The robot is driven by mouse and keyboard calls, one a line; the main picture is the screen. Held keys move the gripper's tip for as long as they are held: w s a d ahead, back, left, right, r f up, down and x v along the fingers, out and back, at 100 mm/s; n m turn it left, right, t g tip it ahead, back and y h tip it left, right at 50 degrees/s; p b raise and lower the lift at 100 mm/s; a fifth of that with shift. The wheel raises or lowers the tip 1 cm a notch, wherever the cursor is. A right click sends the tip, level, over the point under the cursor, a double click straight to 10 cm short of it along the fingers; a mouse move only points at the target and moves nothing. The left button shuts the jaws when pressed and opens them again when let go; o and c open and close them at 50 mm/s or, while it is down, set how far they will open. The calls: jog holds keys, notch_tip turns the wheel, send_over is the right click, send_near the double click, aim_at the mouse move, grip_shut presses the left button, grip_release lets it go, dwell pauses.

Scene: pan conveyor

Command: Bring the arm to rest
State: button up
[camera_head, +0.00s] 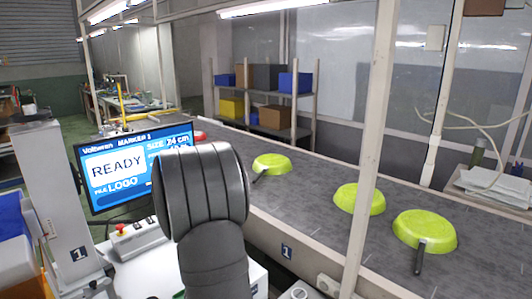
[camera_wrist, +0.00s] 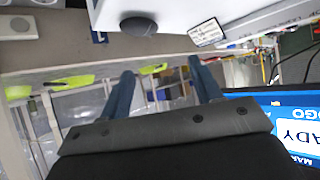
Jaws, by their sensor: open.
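My gripper (camera_wrist: 162,78) shows in the wrist view with its two blue-grey fingers spread apart and nothing between them. The wrist view looks upside down. My dark arm (camera_head: 205,195) rises in the front middle of the head view; the gripper cannot be made out there. The arm stands in front of the marker machine's screen (camera_head: 115,165), which reads READY, and hides part of it. The screen's edge also shows at the right of the wrist view (camera_wrist: 300,130). My gripper is apart from the pans.
Green pans lie bottom up on the grey conveyor (camera_head: 310,215): one far (camera_head: 272,165), one in the middle (camera_head: 358,199), one near (camera_head: 425,230). A pale post (camera_head: 370,150) stands before the conveyor. A red button (camera_head: 121,227) is left of my arm.

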jog(key=s+a+n+y, duration=0.1)
jog(key=s+a, duration=0.3)
jog(key=a, duration=0.6)
jog(key=s+a+f+n+y, duration=0.1)
jog(key=s+a, duration=0.4)
jog(key=a, duration=0.5)
jog(key=s+a+n+y, duration=0.1)
jog(key=s+a, duration=0.3)
jog(key=a, duration=0.6)
jog(key=shift+s+a+f, duration=0.15)
jog(key=shift+f, duration=0.1)
jog(key=w+d, duration=0.5)
jog(key=d, duration=0.3)
jog(key=w+d+r+m+h, duration=0.1)
jog(key=w+d, duration=0.5)
jog(key=d, duration=0.3)
jog(key=shift+d+r+m+h, duration=0.15)
jog(key=shift+d+m+h, duration=0.15)
